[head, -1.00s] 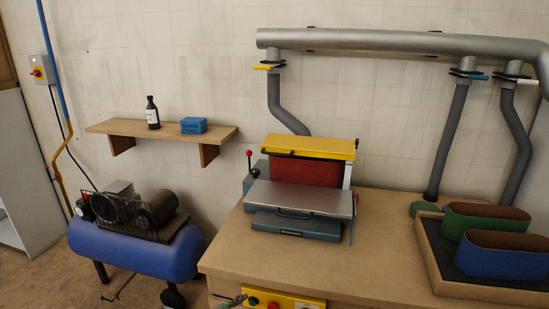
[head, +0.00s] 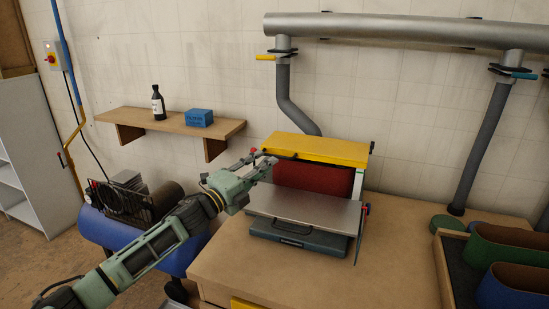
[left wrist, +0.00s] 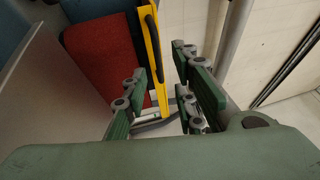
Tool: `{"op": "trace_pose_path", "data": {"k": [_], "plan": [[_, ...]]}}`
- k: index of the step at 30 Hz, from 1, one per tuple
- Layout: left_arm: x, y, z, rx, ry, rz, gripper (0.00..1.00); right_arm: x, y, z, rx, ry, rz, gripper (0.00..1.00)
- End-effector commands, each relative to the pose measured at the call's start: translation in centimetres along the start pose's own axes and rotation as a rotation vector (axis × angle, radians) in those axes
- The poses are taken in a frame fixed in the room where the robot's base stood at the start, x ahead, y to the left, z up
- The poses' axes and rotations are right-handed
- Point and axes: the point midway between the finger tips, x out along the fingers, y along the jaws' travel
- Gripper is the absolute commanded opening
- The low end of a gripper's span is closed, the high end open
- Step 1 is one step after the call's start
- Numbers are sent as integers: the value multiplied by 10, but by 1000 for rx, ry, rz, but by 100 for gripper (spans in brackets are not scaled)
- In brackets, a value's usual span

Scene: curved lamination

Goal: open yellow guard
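The yellow guard (head: 322,150) lies as a flat cover over the red roller (head: 312,179) of the sanding machine on the bench. My left gripper (head: 266,161) reaches in from the left to the guard's left front corner. In the left wrist view its fingers (left wrist: 161,65) are apart and empty. The guard's yellow edge (left wrist: 153,48) shows in the gap between them in that picture. I cannot tell whether a finger touches it. The red roller (left wrist: 100,70) is left of the guard there. My right gripper is not in view.
A metal plate (head: 303,208) lies in front of the roller. A grey duct hose (head: 287,95) comes down behind the machine. A shelf (head: 170,122) with a bottle and blue box is at left. Sanding belts (head: 500,251) stand in a tray at right. The bench between is clear.

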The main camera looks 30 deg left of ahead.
Motion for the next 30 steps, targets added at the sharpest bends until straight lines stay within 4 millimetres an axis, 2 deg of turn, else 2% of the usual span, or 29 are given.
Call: {"op": "trace_pose_path", "data": {"k": [4,10,13,17,23,30], "plan": [[20,-2,0,-1,0,-2,26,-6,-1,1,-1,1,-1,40],[38,-1,0,-3,-1,-1,26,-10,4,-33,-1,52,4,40],[43,0,0,-3,0,0,26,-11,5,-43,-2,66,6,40],[46,1,0,-2,0,1,26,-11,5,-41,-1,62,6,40],[45,1,-1,-2,0,1,26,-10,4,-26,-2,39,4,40],[45,1,-1,-2,0,1,6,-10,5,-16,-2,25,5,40]]}}
